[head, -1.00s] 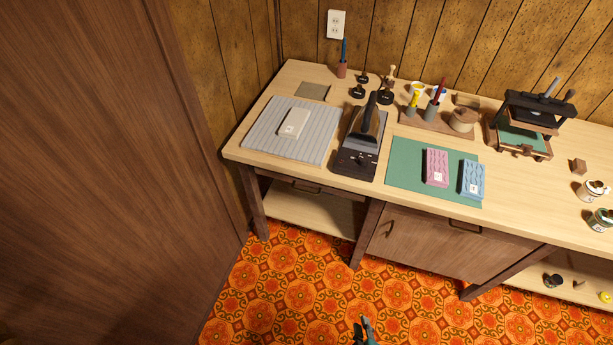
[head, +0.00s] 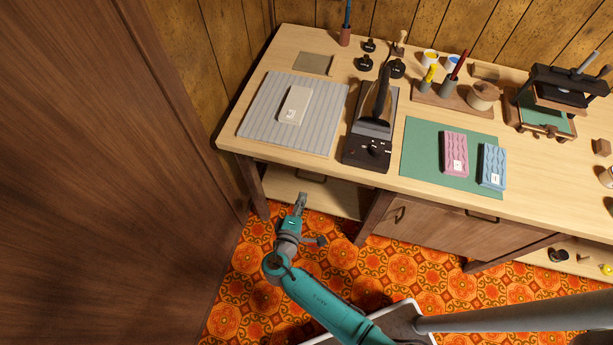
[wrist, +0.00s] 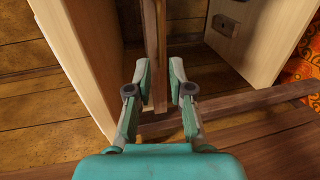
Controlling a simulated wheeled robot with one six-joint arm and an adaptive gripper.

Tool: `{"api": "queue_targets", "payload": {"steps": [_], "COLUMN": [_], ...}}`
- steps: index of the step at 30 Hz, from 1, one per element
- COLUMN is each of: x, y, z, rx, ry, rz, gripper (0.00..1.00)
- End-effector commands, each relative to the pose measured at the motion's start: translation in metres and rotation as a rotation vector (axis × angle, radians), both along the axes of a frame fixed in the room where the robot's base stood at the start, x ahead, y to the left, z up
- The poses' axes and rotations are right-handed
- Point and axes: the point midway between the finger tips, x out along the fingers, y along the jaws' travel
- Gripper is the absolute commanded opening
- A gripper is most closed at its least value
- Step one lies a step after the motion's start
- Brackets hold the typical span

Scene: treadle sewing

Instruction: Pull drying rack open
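Nothing in view is plainly a drying rack. In the head view, a dark handle (head: 312,178) sits under the bench's left front edge, above a pale shelf (head: 338,196); I cannot tell whether either belongs to the rack. My gripper (head: 301,199) is just in front of this left bay, lower than the handle and apart from it. A dark wooden bar (wrist: 155,40) shows in line with the gap, seemingly beyond the fingertips, between two pale boards.
The bench top (head: 365,178) carries a grey ridged mat (head: 262,117), a black press (head: 366,152) and a green mat (head: 421,160). A dark leg (head: 374,215) stands right of the bay, beside a cupboard door (head: 430,235). A large brown wooden panel (head: 90,180) is at left.

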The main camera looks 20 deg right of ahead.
Motion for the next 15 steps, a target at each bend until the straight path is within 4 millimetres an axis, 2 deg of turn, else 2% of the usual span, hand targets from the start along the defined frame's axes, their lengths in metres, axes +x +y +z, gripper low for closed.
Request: {"api": "queue_targets", "payload": {"steps": [9, 15], "x": [0.044, 0.065], "y": [-0.033, -0.048], "z": [-0.011, -0.017], "rx": [0.002, 0.002], "ry": [0.000, 0.001], "rz": [-0.004, -0.002], "gripper": [0.21, 0.21]}}
